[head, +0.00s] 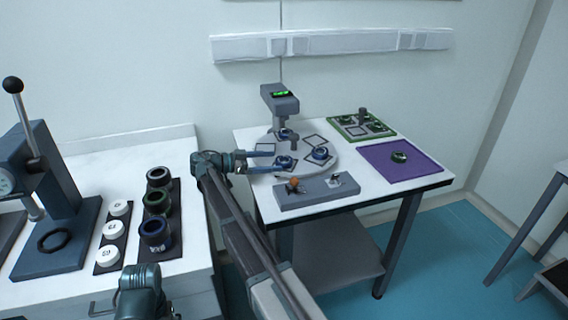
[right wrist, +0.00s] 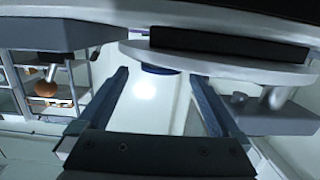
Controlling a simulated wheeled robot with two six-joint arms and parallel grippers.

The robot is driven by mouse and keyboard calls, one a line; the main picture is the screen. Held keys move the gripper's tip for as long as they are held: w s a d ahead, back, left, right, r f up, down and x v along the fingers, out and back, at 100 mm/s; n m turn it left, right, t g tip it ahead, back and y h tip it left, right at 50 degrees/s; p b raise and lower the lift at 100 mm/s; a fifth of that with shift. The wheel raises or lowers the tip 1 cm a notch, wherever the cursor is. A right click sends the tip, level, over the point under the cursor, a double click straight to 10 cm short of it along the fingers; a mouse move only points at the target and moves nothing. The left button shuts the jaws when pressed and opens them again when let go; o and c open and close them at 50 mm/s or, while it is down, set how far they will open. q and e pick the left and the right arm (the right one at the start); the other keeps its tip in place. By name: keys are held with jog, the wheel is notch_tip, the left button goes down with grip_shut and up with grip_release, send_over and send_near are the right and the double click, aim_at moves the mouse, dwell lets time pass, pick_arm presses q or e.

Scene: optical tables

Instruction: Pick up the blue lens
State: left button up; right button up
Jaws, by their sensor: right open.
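Several dark blue lenses sit on a round grey plate (head: 300,171) on the right-hand table. The nearest blue lens (head: 285,162) is at the plate's front left, another blue lens (head: 320,153) at its right, and a third blue lens (head: 284,134) at the back. My right gripper (head: 275,157) is open and empty at the plate's left edge, its fingertips close to the nearest lens. In the right wrist view a blue lens edge (right wrist: 158,70) shows between the open fingertips (right wrist: 158,79); I cannot tell whether they touch it.
A grey post with a green display (head: 280,101) stands behind the plate. A grey block (head: 317,193) with an orange knob (head: 293,184) lies in front. A purple mat (head: 408,173) with a green lens and a green tray (head: 341,124) are to the right.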

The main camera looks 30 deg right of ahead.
jog(key=x, duration=0.3)
jog(key=shift+d, duration=0.3)
jog(key=c, duration=1.3)
jog(key=shift+c, duration=0.2)
jog(key=shift+r, duration=0.1)
notch_tip(320, 180, up, 10)
jog(key=p, duration=0.9)
jog(key=shift+p, duration=0.4)
jog(key=shift+r, duration=0.1)
notch_tip(320, 180, up, 6)
jog(key=p, duration=0.6)
send_over(279, 160)
